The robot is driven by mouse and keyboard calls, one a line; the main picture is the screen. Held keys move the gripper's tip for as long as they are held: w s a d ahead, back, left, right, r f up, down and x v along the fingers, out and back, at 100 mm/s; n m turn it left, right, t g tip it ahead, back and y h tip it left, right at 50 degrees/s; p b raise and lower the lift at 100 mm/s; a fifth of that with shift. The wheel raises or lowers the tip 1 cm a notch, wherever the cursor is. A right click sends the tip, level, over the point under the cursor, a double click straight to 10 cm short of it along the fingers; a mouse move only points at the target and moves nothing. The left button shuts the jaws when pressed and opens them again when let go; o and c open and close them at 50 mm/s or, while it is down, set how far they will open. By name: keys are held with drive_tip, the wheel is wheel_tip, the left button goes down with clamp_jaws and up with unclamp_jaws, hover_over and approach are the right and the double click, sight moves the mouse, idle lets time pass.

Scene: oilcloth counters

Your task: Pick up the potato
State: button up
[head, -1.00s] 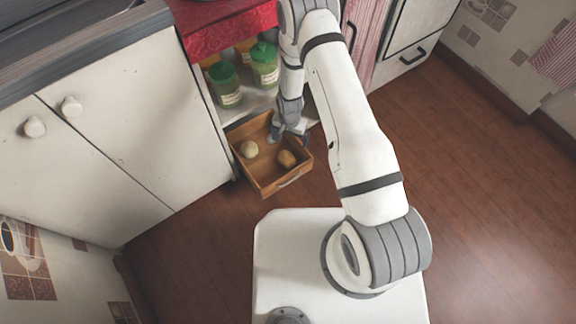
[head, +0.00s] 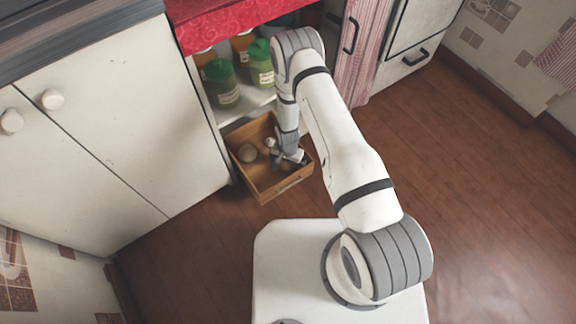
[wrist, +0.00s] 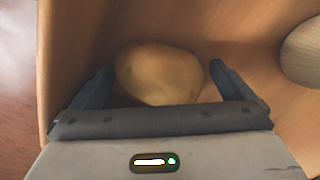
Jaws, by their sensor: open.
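In the wrist view a yellow-brown potato (wrist: 158,72) lies in the wooden drawer, between the two fingers of my gripper (wrist: 160,88). The gripper is open, with a finger on either side of the potato and a small gap on each side. In the head view my gripper (head: 287,163) is down inside the open drawer (head: 270,193), and it hides the potato there.
Green-lidded jars (head: 222,85) stand on the shelf above and behind the drawer. White cabinet doors (head: 95,130) are to the left. The drawer walls surround my gripper closely. The wooden floor (head: 480,200) to the right is clear.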

drive_tip(key=shift+c, duration=0.2)
drive_tip(key=shift+r, duration=0.1)
drive_tip(key=c, duration=1)
